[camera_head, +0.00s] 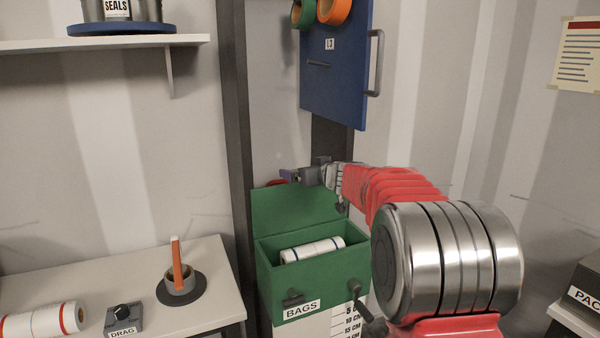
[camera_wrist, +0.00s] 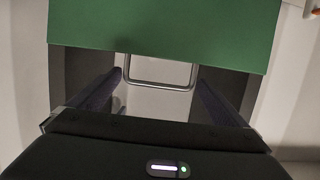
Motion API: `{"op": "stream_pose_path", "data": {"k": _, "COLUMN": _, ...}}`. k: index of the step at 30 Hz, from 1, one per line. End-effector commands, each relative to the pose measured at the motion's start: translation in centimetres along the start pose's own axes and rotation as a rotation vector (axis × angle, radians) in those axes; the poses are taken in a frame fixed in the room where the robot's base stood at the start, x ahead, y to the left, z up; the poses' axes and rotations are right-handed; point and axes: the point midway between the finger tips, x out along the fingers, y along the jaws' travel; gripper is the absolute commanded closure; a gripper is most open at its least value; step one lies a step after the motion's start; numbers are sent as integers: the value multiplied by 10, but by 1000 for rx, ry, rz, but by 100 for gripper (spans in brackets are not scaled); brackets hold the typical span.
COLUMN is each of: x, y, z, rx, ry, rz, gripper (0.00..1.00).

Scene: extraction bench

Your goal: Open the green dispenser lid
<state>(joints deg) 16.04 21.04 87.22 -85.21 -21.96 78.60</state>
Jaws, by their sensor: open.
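The green dispenser (camera_head: 337,282), labelled BAGS, hangs at the lower middle of the head view. Its green lid (camera_head: 293,210) stands raised at the back, and a white roll (camera_head: 312,248) shows inside the box. My gripper (camera_head: 288,175) is just above and behind the lid's top edge. In the wrist view the green lid (camera_wrist: 160,28) spans the top, and a metal loop handle (camera_wrist: 160,86) shows at its lower edge. The handle lies between my two open fingers. I see no contact between them. The fingertips are small and partly hidden in the head view.
A blue door (camera_head: 335,75) with a grey handle hangs above my gripper, with green and orange rolls at its top. A dark post (camera_head: 238,130) rises left of the dispenser. A bench (camera_head: 225,290) with a DRAG knob box (camera_head: 124,318) is at lower left.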

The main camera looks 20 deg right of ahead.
Motion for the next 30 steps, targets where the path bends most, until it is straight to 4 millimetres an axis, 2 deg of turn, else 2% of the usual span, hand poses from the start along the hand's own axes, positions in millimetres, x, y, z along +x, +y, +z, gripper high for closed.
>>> {"op": "stream_pose_path", "data": {"k": 8, "x": -19, "y": 1, "z": 0, "rx": 1, "ry": 0, "rz": 2, "gripper": 3}}
{"op": "stream_pose_path", "data": {"k": 30, "x": -113, "y": 0, "z": 0, "rx": 0, "ry": 2, "rz": 2, "gripper": 3}}
